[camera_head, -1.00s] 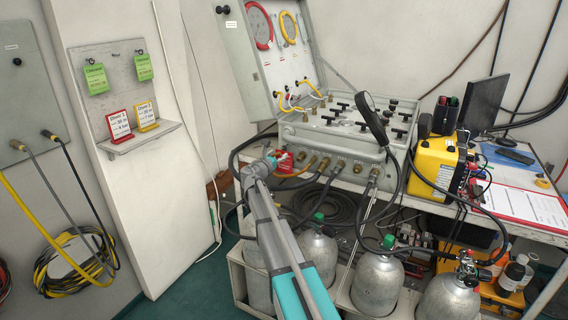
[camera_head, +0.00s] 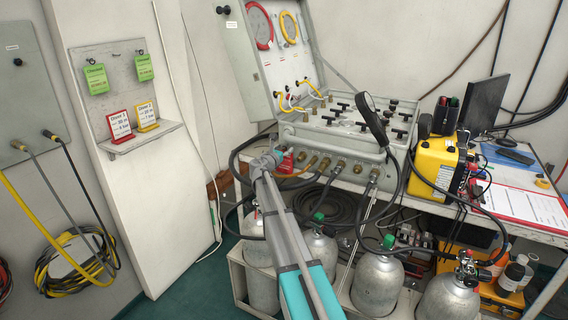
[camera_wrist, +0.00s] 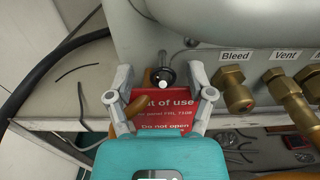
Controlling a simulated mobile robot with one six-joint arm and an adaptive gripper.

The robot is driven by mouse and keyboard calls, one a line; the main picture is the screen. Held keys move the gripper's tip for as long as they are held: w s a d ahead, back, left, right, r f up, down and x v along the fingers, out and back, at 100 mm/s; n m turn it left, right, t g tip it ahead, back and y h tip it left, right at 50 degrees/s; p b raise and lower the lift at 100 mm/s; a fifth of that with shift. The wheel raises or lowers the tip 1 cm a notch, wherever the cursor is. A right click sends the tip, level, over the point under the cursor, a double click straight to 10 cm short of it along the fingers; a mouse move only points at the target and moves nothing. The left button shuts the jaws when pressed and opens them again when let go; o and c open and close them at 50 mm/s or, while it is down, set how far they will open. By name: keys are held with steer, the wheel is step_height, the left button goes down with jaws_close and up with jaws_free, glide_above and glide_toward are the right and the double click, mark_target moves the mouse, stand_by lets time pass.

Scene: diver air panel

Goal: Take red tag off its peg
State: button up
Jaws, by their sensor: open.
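The red tag (camera_wrist: 165,112) hangs on the front of the grey panel in the wrist view, with white lettering reading "out of use" and "Do not open". A dark, round-ended peg (camera_wrist: 164,74) shows at its top. My gripper (camera_wrist: 160,76) is open, one finger on each side of the tag's upper part and the peg. I cannot tell whether the fingers touch the tag. The tag's lower part is hidden behind my gripper. In the head view, the tag (camera_head: 286,160) is partly covered by my gripper (camera_head: 272,158) at the panel's left end.
Brass fittings labelled Bleed (camera_wrist: 234,90) and Vent (camera_wrist: 285,88) sit right of the tag. A black hose (camera_wrist: 35,80) runs at the left. Grey cylinders (camera_head: 377,283) stand below the bench.

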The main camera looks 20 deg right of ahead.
stand_by(0.5)
jaws_close()
